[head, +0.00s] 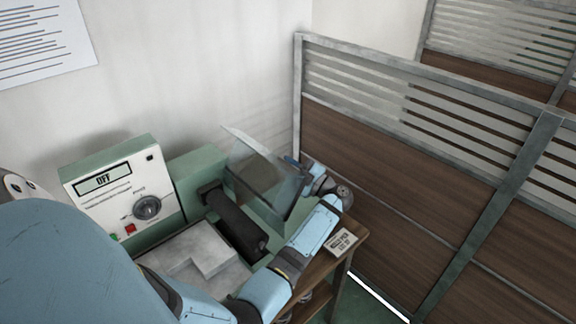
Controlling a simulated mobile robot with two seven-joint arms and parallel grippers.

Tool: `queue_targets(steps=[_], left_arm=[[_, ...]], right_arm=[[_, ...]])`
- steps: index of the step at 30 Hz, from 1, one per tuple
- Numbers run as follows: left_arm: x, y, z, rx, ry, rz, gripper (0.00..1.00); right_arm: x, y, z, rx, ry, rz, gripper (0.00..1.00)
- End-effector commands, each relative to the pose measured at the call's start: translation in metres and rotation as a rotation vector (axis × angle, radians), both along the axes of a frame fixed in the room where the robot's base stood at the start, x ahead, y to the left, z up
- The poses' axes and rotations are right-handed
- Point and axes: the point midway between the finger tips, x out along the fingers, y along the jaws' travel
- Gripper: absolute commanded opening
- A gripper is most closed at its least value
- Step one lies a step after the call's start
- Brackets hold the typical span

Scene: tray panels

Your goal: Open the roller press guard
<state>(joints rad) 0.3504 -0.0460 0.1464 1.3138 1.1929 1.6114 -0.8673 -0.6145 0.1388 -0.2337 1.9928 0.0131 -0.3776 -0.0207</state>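The roller press (190,172) is a green machine on a wooden table, with a dark roller (237,224) lying exposed at its middle. Its clear guard (262,172) stands tilted up beside the roller, on the right. My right gripper is not in view.
The press panel (125,195) has a display reading OFF, a knob (147,207) and a red button (130,228). A pale stepped block (205,250) lies before the roller. A small sign (342,242) is at the table's right edge. Slatted partitions (400,150) stand close on the right.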

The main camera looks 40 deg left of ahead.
Motion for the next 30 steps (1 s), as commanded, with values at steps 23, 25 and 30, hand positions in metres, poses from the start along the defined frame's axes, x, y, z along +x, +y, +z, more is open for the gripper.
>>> queue_targets(steps=[23, 25, 30], left_arm=[[-0.019, 0.002, 0.02, -0.016, -0.22, 0.001, 0.0], [-0.019, 0.002, 0.021, -0.016, -0.22, 0.001, 0.0], [-0.019, 0.002, 0.02, -0.017, -0.219, 0.001, 0.38]], right_arm=[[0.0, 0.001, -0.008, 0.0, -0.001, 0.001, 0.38], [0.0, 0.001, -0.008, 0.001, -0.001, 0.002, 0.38], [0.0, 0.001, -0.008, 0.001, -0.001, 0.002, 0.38]])
